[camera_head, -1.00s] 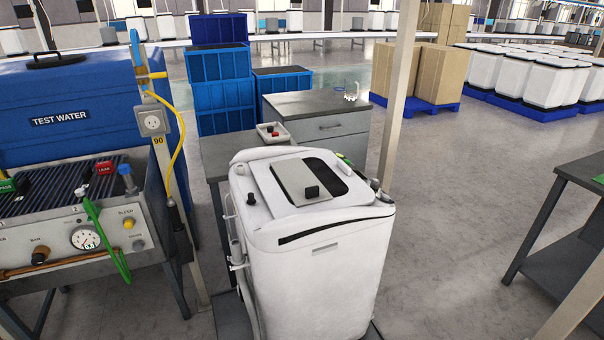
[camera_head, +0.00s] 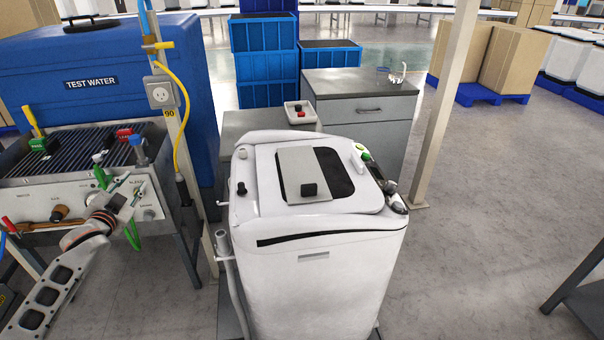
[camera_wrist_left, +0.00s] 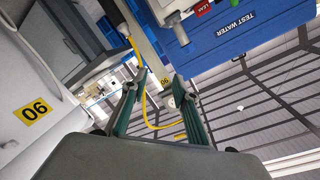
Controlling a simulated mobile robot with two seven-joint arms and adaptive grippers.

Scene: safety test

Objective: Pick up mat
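I cannot make out a mat for certain in either current view. In the head view my left gripper (camera_head: 124,196) is at the left, in front of the test bench's front panel; its fingers are small and hard to tell there. In the left wrist view its two green fingers (camera_wrist_left: 157,86) stand apart with nothing visible between them. A grey plate with a black knob (camera_head: 298,174) lies on top of the white machine (camera_head: 330,275), to the right of the gripper. My right gripper is not in view.
The test bench (camera_head: 75,188) with a blue TEST WATER tank (camera_head: 110,105) stands at the left. A post with a socket (camera_head: 161,92) and yellow cable is beside it. Behind the machine are a grey cabinet (camera_head: 372,130) and blue crates (camera_head: 265,65). Open floor (camera_head: 480,220) lies right.

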